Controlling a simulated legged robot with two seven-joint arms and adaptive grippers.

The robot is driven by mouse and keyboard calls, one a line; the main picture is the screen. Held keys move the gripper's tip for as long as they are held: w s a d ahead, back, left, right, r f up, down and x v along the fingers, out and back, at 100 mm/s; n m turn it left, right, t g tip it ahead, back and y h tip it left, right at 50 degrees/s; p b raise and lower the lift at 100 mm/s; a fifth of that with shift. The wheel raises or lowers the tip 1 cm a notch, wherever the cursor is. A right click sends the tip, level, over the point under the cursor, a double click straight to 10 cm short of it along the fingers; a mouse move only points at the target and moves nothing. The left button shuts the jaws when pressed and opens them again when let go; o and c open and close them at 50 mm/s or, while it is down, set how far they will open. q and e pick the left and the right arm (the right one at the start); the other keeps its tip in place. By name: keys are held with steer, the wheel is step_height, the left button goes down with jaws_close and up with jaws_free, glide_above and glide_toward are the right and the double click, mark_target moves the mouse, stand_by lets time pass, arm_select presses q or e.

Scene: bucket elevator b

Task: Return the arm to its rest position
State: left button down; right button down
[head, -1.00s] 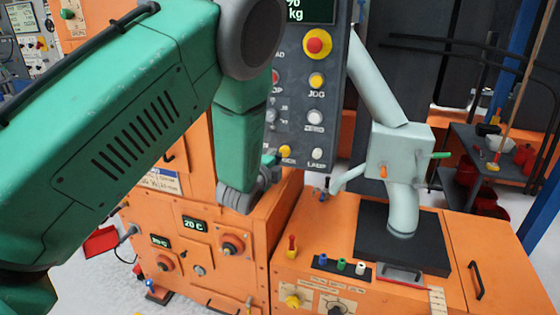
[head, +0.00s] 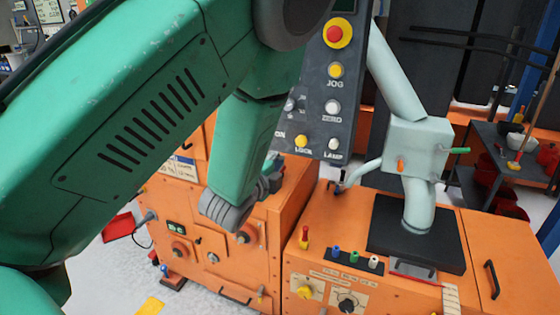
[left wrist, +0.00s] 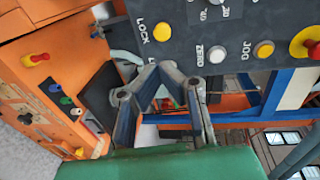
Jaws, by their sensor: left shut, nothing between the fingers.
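My left arm is green and comes in from the left across the head view, bent downward at its elbow. Its grey left gripper (head: 270,172) is partly hidden behind the arm's end, in front of the orange cabinet and below the dark control panel (head: 318,100). In the left wrist view the two gripper fingers (left wrist: 169,68) converge with nothing held between them, and the panel (left wrist: 225,35) fills the top behind them. I cannot see my right gripper.
A pale pipe with a box (head: 418,148) stands on a black plate (head: 385,235) on the right orange cabinet (head: 490,235). The left orange cabinet (head: 270,215) has knobs and a small display. A red object (head: 118,228) and yellow marking (head: 150,306) lie on the pale floor.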

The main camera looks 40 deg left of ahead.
arm_select(q)
steer(key=shift+d+r, duration=0.15)
steer(key=shift+d, duration=0.2)
arm_select(e)
steer(key=shift+d, duration=0.3)
